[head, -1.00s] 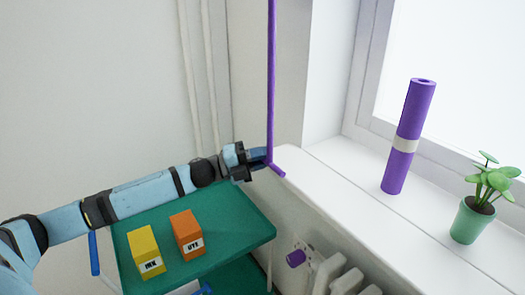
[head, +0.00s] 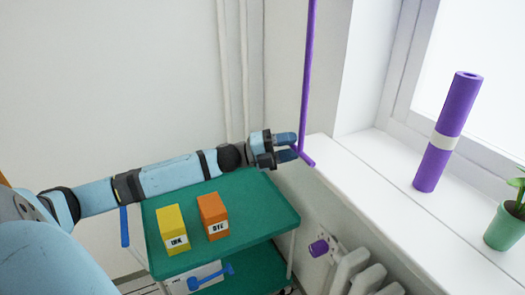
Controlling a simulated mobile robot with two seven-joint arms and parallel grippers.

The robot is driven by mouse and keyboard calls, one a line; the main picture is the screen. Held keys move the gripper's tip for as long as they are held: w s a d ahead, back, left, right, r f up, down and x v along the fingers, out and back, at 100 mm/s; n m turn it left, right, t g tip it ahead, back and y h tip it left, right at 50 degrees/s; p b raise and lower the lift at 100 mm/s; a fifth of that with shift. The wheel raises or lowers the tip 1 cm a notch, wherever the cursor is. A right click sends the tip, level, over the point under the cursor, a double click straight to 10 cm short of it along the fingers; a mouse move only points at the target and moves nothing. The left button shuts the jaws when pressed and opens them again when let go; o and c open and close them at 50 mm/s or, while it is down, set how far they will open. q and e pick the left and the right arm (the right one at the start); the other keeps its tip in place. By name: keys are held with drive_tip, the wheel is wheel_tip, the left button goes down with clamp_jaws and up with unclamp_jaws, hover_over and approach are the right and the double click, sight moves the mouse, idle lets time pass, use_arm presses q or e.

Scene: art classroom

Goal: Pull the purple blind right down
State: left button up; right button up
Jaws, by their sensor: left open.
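A thin purple rod (head: 309,75) hangs down from above and ends in a short crosswise handle (head: 306,158) near the inner corner of the window sill. The blind's fabric is out of view above. My left gripper (head: 292,147) is open, its two blue fingers pointing right at the lower end of the rod. The fingertips are right by the handle; I cannot tell whether they touch it. My right gripper is not in view.
A green trolley (head: 250,195) below my left arm carries a yellow INK box (head: 172,230) and an orange DYE box (head: 213,216). A purple roll (head: 447,132) and a potted plant (head: 505,226) stand on the white sill (head: 385,205). A radiator (head: 350,270) sits below.

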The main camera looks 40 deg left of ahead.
use_arm(q)
drive_tip(key=v, duration=1.2)
drive_tip(key=shift+s+a+p, duration=0.3)
drive_tip(key=shift+p, duration=0.05)
